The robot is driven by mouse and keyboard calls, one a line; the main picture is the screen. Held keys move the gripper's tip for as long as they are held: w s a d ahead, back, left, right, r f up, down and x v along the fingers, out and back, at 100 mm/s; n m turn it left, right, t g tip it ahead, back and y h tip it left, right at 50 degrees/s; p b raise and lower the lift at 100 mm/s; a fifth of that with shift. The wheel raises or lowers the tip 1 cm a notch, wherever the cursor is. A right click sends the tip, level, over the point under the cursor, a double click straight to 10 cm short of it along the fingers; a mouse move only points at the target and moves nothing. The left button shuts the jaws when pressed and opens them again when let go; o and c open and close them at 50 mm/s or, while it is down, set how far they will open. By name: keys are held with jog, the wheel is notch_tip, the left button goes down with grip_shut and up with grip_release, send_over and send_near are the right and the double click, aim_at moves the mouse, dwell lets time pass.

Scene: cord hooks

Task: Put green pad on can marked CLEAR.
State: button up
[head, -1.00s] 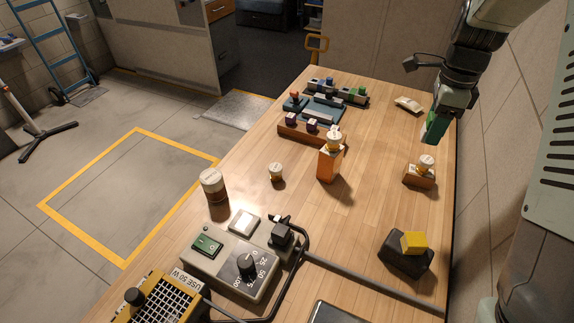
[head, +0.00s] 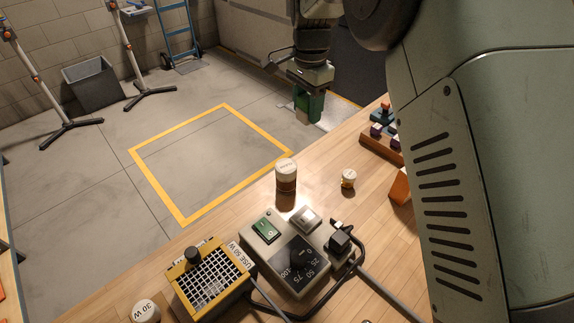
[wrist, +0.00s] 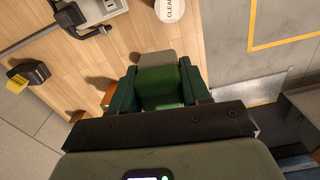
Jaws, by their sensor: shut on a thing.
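The can marked CLEAR (head: 286,182) is a brown can with a white lid. It stands upright near the table's left edge in the head view. Its lettered lid (wrist: 170,9) shows at the top of the wrist view, cut off by the frame edge. My gripper (head: 308,106) is up in the air beyond the can, apart from it. In the wrist view its dark green fingers are shut on the green pad (wrist: 160,88), a brighter green block between them. A grey-tan piece shows just beyond the pad. In the head view I cannot separate pad from fingers.
A control box (head: 292,250) with a dial and green switch stands in front of the can. A yellow caged unit (head: 208,278) is to its left. A small white-topped can (head: 348,180) stands to the right. My arm hides the table's right side.

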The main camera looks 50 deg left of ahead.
jog(key=s+a+n, duration=0.1)
jog(key=s+a, duration=0.2)
jog(key=s, duration=0.1)
send_over(286, 166)
notch_tip(286, 166, down, 11)
jog(key=shift+r, duration=0.15)
jog(key=shift+f, duration=2.15)
jog(key=shift+f, duration=0.15)
jog(key=o, duration=1.1)
jog(key=shift+c, duration=0.2)
